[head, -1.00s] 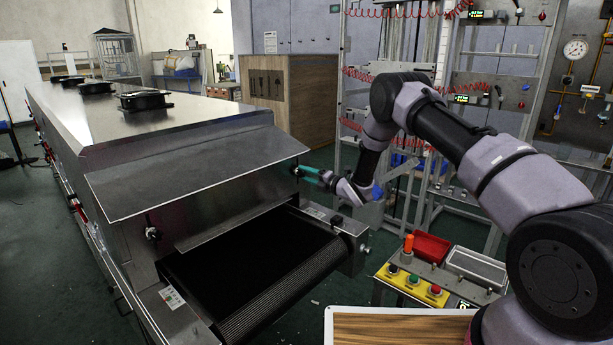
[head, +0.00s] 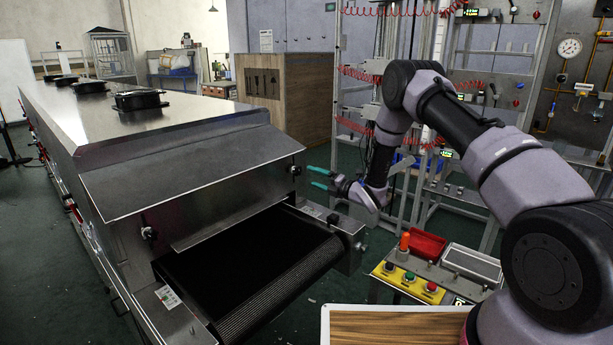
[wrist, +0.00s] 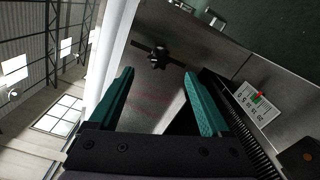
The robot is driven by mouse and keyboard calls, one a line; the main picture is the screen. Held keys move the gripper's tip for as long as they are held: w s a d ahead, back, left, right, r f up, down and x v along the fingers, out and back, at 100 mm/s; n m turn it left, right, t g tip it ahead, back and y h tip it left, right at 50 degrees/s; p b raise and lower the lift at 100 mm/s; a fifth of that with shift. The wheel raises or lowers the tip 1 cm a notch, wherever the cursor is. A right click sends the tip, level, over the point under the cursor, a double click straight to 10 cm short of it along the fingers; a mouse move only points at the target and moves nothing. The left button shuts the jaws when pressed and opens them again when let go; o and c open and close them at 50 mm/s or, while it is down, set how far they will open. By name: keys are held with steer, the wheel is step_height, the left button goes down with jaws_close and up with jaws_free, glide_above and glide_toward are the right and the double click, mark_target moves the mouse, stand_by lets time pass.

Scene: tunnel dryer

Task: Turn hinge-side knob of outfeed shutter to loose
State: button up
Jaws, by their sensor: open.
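A second knob (head: 148,233) is at the left end of the opening. My gripper (head: 310,176) has green fingers, open and empty, just right of the right knob and apart from it. In the wrist view the knob lies ahead, between the fingertips (wrist: 159,73). I cannot tell which knob is hinge-side.
The black conveyor belt (head: 250,268) sticks out below the opening. A label with a scale and red pointer (wrist: 258,97) is near the right finger. A button box (head: 410,281) with a red tray (head: 428,245) stands right of the belt. Floor shows between them.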

steer(key=shift+v, duration=2.2)
